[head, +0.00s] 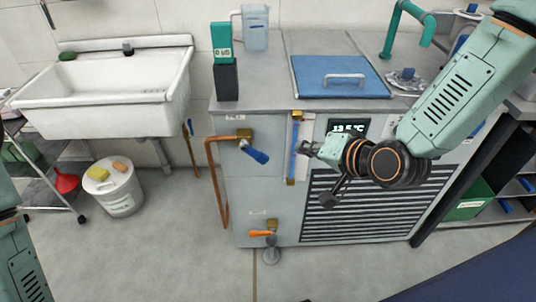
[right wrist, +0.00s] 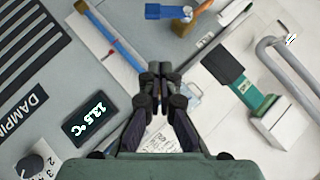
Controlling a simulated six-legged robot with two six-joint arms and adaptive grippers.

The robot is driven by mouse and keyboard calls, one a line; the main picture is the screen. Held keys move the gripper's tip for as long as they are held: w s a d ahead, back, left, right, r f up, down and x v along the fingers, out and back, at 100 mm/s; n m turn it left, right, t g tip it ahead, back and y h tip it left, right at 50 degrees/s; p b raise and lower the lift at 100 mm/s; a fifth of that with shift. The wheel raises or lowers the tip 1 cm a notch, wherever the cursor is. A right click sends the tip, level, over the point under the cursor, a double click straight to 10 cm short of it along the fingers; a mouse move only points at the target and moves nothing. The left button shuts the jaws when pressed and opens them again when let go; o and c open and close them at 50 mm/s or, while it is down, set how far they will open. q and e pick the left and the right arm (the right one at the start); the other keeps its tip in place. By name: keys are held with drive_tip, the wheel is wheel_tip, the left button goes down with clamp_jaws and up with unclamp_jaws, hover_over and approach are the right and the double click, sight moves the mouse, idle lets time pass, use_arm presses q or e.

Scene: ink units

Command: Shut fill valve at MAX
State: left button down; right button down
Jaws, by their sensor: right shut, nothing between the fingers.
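The fill valve is a brass body (head: 244,134) with a blue lever (head: 256,153) on the upper left of the grey unit's front, joined to a copper pipe. The lever slants down to the right from the body; it also shows at the top of the right wrist view (right wrist: 166,12). The sight tube (head: 294,152), with blue liquid, stands right of the valve; the MAX mark is too small to read. My right gripper (head: 310,148) is shut and empty, in front of the unit, right of the tube and apart from the lever. My left gripper is out of view.
An orange-handled valve (head: 260,234) sits low on the front. A temperature display (head: 348,127) and vent grille (head: 370,205) are on the right. A blue lid (head: 340,77) and green-black device (head: 224,60) are on top. Open floor lies in front; a bucket (head: 115,190) stands left.

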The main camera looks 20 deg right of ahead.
sight(254, 153)
drive_tip(key=s+a+f+b+x, duration=0.1)
drive_tip(key=b+x, duration=0.4)
drive_tip(key=x, duration=0.8)
drive_tip(key=shift+s+a+f, duration=0.2)
drive_tip(key=shift+s+a, duration=0.1)
drive_tip(key=shift+a, duration=0.1)
idle(0.4)
drive_tip(key=shift+f+b, duration=0.2)
drive_tip(key=shift+b, duration=0.1)
